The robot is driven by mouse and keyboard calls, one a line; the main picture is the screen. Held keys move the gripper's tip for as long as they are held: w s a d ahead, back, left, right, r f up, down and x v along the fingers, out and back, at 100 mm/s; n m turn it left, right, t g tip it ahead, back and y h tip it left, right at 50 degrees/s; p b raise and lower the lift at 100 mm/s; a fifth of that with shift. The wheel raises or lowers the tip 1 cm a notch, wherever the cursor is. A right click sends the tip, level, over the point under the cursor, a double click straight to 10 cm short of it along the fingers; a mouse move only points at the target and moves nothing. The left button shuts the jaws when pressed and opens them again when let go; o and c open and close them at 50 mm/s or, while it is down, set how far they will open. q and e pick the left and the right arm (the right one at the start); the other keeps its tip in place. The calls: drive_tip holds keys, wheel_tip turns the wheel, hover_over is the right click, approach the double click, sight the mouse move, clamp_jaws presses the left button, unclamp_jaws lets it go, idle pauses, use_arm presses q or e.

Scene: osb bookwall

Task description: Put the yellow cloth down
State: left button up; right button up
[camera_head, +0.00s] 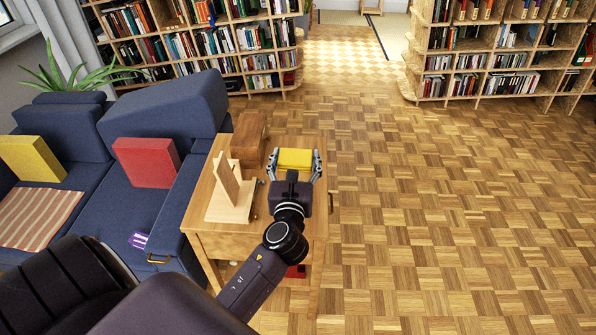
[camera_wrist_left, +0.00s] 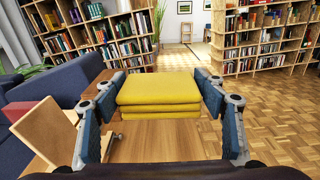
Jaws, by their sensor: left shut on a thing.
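The yellow cloth (camera_head: 295,159) is a folded, layered stack between the fingers of my left gripper (camera_head: 295,168), over the far right part of a wooden side table (camera_head: 208,214). In the left wrist view the cloth (camera_wrist_left: 158,94) sits level between the blue finger pads of my left gripper (camera_wrist_left: 158,108), which is shut on it. The tabletop (camera_wrist_left: 160,140) shows below and in front of it. I cannot tell whether the cloth touches the table. My right gripper is not in view.
A wooden stand (camera_head: 230,196) and a brown wooden box (camera_head: 248,138) stand on the table, left of the gripper. A blue sofa (camera_head: 165,112) with a red cushion (camera_head: 146,162) adjoins the table's left. Parquet floor (camera_head: 450,200) lies open to the right. Bookshelves (camera_head: 500,60) stand behind.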

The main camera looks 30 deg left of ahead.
use_arm(q)
drive_tip(key=shift+w+a+r, duration=0.4)
drive_tip(key=shift+w+a, duration=0.05)
drive_tip(key=shift+w, duration=0.25)
drive_tip(key=shift+w+a+n, duration=0.1)
drive_tip(key=shift+w+n, duration=0.15)
drive_tip(key=shift+n, duration=0.05)
drive_tip(key=shift+g+y, duration=0.3)
drive_tip(key=shift+y, duration=0.1)
wheel_tip(320, 180, down, 15)
drive_tip(key=b, duration=0.5)
wheel_tip(320, 180, down, 5)
drive_tip(key=shift+r+b, duration=0.1)
drive_tip(key=shift+b, duration=0.95)
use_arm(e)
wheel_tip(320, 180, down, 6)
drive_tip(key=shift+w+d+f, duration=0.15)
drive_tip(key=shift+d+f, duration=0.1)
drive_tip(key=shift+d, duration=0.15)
use_arm(q)
drive_tip(key=o, duration=1.1)
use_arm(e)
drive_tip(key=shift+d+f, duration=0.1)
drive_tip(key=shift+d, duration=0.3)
